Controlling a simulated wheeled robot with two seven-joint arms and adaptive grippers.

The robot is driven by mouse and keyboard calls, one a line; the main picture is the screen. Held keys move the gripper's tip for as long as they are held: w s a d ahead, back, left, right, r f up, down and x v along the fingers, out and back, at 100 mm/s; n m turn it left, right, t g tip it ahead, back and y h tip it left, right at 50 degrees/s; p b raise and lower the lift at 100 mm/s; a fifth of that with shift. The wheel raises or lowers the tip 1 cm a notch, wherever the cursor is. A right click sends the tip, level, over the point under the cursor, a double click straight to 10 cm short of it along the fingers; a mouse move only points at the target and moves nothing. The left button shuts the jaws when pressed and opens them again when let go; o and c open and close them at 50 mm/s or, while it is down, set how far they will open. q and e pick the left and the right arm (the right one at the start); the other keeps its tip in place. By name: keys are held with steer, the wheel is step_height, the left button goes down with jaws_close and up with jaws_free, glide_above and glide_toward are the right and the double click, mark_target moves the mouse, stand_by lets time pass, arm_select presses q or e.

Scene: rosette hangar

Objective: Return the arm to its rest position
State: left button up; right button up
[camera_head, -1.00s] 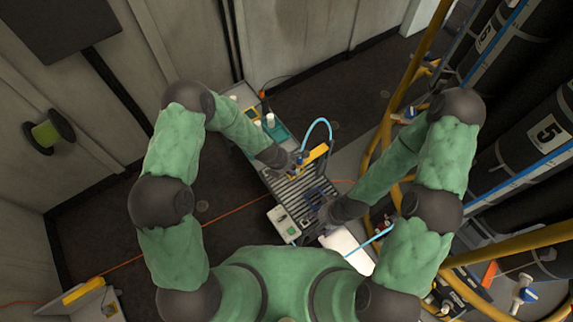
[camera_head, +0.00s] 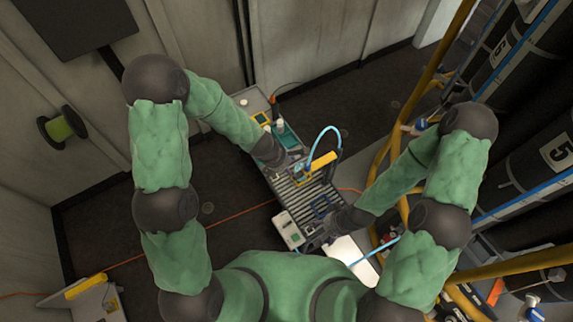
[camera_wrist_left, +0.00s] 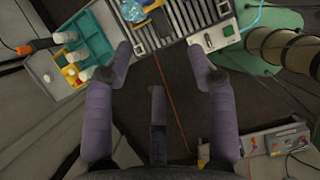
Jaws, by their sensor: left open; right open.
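My left gripper (camera_head: 298,170) is over the far part of a slatted grey bench (camera_head: 318,194), near a blue hose and a yellow-handled part. In the left wrist view the left gripper (camera_wrist_left: 161,62) has its purple-grey fingers spread wide with nothing between them. The bench edge shows beyond the fingertips, with dark floor below. My right gripper (camera_head: 324,210) is low over the near part of the slats, beside a dark blue piece. Its fingers are small and partly hidden in the head view, and I see nothing held.
A teal tray (camera_wrist_left: 82,48) with white bottles sits on the bench's far end. A light blue hose (camera_head: 318,138) arches near the left gripper. Yellow rails (camera_head: 408,100) and black cylinders (camera_head: 545,155) stand at the right. Dark floor is open left of the bench.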

arm_select(q)
steer(key=shift+s+r, duration=0.1)
steer(key=shift+r, duration=0.1)
stand_by(0.6)
steer(key=s+a+f+m+b, duration=0.1)
steer(key=s+f+m+b, duration=0.5)
steer(key=f, duration=0.4)
steer(key=s+a+f+m+g+b, duration=0.1)
steer(key=s+a+f+m+b, duration=0.1)
steer(key=s+f+m+b, duration=0.4)
steer(key=s+a+f+m+g+b, duration=0.1)
steer(key=s+f+m+b, duration=0.5)
steer(key=f, duration=0.9)
steer(key=shift+s+a+m+b, duration=0.15)
steer(key=shift+a+m+b, duration=0.45)
steer(key=shift+m+b, duration=1.4)
steer(key=shift+m+p, duration=0.5)
steer(key=shift+p, duration=0.05)
